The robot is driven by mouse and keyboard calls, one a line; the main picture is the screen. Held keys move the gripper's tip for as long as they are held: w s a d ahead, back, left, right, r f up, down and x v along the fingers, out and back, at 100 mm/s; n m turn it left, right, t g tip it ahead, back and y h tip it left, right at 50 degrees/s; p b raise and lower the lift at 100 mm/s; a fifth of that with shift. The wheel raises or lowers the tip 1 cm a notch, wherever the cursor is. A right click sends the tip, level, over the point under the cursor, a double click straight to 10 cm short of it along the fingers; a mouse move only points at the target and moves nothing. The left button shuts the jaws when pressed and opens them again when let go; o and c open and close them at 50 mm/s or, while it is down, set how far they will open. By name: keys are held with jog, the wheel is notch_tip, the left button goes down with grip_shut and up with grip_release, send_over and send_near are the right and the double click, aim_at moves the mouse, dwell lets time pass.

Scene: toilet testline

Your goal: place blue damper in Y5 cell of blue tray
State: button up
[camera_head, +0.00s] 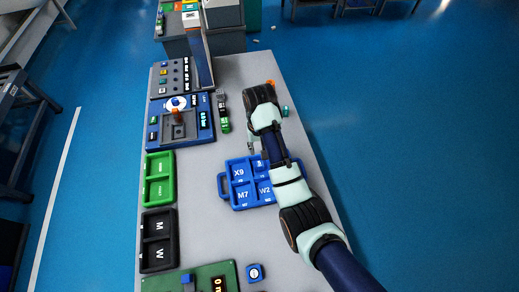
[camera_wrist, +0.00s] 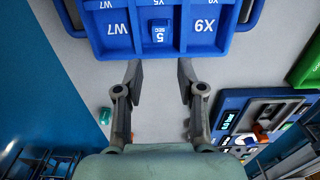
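The blue tray (camera_head: 224,186) lies on the grey table, partly hidden by my arm; its near part also shows in the wrist view (camera_wrist: 120,45). In the wrist view its cells read W7, Y5 and X9. A small blue block marked "5 SEC" (camera_wrist: 159,33), which looks like the blue damper, sits in the middle Y5 cell. My gripper (camera_wrist: 159,70) is open, with nothing between its fingers. Its fingertips are beside the tray's edge, in line with the Y5 cell and apart from the block.
A green tray (camera_head: 159,178), a black tray (camera_head: 158,240) and a blue device (camera_head: 180,120) line the table's left side. A small blue cube (camera_head: 255,272) lies near the front. A teal piece (camera_wrist: 102,117) lies near my gripper.

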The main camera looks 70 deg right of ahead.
dwell(0.4)
jog(key=w+a+r+n+t+h, duration=0.2)
jog(key=w+a+n+t, duration=0.15)
jog(key=w+a, duration=0.75)
jog(key=w+a+r+n+t, duration=0.1)
jog(key=a+r+n+t, duration=0.2)
jog(key=a, duration=0.6)
jog(key=w+a+r+n+t, duration=0.15)
jog(key=a+r, duration=0.25)
jog(key=a, duration=0.5)
jog(key=s+a+r+n+t+y, duration=0.2)
jog(key=s+a+r+n+t, duration=0.1)
jog(key=a+r, duration=0.5)
jog(key=s+a+t, duration=0.1)
jog(key=s+a, duration=0.1)
jog(key=a, duration=0.1)
jog(key=shift+a+r+t, duration=0.3)
jog(key=shift+a+t, duration=0.1)
